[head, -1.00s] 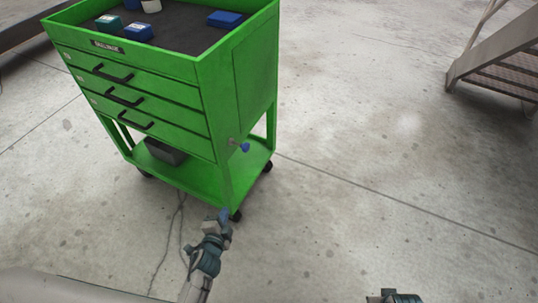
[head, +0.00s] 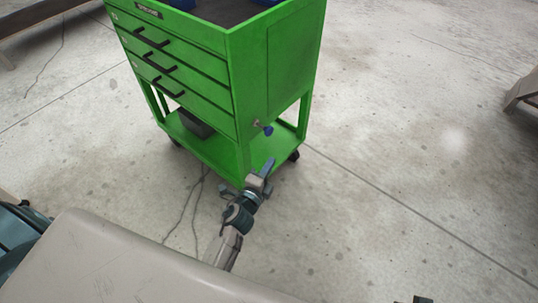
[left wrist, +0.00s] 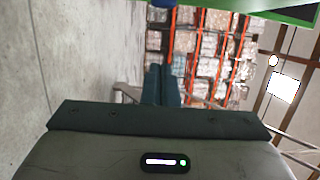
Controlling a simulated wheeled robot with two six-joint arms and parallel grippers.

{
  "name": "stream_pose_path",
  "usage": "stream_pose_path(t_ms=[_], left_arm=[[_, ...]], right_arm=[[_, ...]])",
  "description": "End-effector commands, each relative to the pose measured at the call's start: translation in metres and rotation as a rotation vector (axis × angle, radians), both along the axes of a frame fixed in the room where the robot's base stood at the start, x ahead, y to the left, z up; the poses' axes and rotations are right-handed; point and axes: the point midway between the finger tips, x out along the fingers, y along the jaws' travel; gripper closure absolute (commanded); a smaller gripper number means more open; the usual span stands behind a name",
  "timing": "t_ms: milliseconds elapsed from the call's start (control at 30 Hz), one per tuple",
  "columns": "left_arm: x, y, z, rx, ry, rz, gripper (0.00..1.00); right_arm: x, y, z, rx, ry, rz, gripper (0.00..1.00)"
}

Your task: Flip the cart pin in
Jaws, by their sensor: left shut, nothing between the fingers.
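The green cart (head: 285,70) stands on its casters ahead of me, with its drawers facing left. The cart pin, a small blue knob on a short metal stem (head: 267,130), sticks out from the cart's right side low on the corner post. My left gripper (head: 267,168) is shut and empty, a little below the knob in the picture and apart from it. In the left wrist view my two dark fingers (left wrist: 162,85) are together. A blue bit, likely the knob (left wrist: 179,9), and the green cart edge (left wrist: 265,13) show at the top. Only a dark scrap of my right gripper (head: 422,299) shows.
The concrete floor (head: 420,150) right of the cart is clear. A lower shelf (head: 205,146) with a dark bin (head: 195,122) lies under the drawers. A step structure (head: 525,92) is at the right edge. Racks of boxes (left wrist: 205,60) show far off.

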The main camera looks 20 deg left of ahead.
Motion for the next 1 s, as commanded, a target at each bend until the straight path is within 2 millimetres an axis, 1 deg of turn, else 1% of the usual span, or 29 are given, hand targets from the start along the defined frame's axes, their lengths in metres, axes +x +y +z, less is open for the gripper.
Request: stream_pose_path(t_ms=[33, 333, 433, 500, 533, 700, 800, 1000], left_arm=[[0.009, -0.001, 0.002, 0.000, -0.003, 0.000, 1.00], [0.072, -0.007, 0.001, 0.000, -0.002, 0.000, 1.00], [0.090, -0.009, 0.000, 0.000, -0.001, 0.000, 1.00], [0.092, 0.005, 0.000, 0.004, 0.000, 0.001, 1.00], [0.093, 0.009, 0.000, 0.004, 0.000, 0.001, 1.00], [0.099, 0.024, 0.000, 0.001, 0.001, 0.000, 1.00], [0.100, 0.028, 0.000, 0.000, 0.001, 0.000, 1.00], [0.100, 0.029, 0.000, -0.001, 0.000, 0.000, 1.00]], right_arm=[[0.000, 0.000, -0.001, 0.000, 0.002, 0.000, 1.00], [0.000, 0.000, -0.010, 0.001, 0.008, -0.002, 1.00], [0.000, 0.000, -0.005, 0.001, 0.009, -0.003, 1.00], [0.001, 0.001, 0.005, 0.003, -0.008, -0.001, 1.00], [0.002, 0.001, 0.007, 0.003, -0.013, 0.000, 1.00], [0.002, 0.001, 0.005, 0.002, -0.012, 0.000, 1.00], [0.001, 0.001, 0.004, 0.003, -0.008, 0.000, 1.00], [0.000, 0.000, 0.001, 0.001, 0.000, -0.001, 1.00]])
